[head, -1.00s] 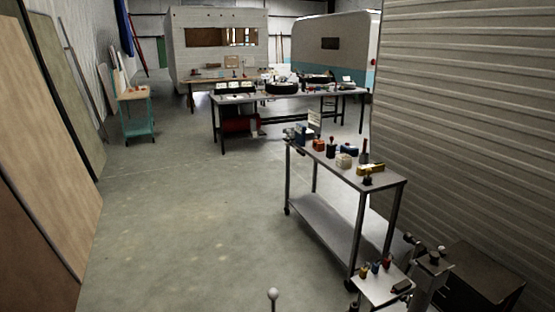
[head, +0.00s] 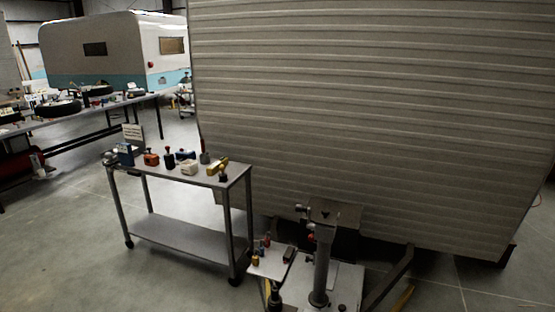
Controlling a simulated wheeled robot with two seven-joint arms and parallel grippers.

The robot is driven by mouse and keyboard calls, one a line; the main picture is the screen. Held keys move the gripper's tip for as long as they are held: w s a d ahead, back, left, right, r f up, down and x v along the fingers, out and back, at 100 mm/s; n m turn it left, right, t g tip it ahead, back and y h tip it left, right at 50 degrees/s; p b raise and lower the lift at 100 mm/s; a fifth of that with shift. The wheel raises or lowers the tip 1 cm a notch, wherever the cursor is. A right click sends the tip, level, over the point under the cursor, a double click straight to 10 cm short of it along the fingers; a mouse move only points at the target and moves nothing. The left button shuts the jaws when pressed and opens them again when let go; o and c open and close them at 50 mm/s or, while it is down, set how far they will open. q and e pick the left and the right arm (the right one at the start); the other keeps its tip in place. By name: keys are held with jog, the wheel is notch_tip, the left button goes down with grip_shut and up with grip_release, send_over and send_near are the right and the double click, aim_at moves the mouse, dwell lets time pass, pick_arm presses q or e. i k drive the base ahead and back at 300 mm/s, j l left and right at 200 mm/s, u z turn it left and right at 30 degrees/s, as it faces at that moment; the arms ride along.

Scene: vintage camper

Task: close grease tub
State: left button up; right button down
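I cannot make out which object is the grease tub. Small coloured items stand on a grey wheeled cart (head: 185,230) left of centre, among them a red-orange item (head: 151,159), a blue box (head: 125,154), a cream block (head: 189,168) and a yellow item (head: 217,166). A small light tray (head: 269,266) near the bottom holds several small coloured pieces and a dark item (head: 289,254). All are too small to tell lids or openings. Neither of my grippers shows in the head view.
A ribbed camper wall (head: 370,110) fills the right side. A grey jack post (head: 321,265) stands in front of it, beside the small tray. A long workbench (head: 95,108) with tyres and a white and teal camper (head: 110,50) are at the back left. Floor at lower left is clear.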

aim_at(188, 168)
jog(key=i+j+z, duration=0.2)
jog(key=j+z, duration=0.2)
jog(key=j, duration=0.4)
jog(key=j+z, duration=0.35)
jog(key=j, duration=0.45)
jog(key=j+z, duration=0.4)
jog(key=j, duration=0.45)
jog(key=k+j+z, duration=0.15)
jog(key=j+z, duration=0.25)
jog(key=j, duration=0.4)
jog(key=j+z, duration=0.4)
jog(key=j, duration=2.4)
jog(key=j+u, duration=0.25)
jog(key=j, duration=0.2)
jog(key=i+j+u, duration=0.25)
jog(key=j, duration=0.2)
jog(key=k, duration=0.1)
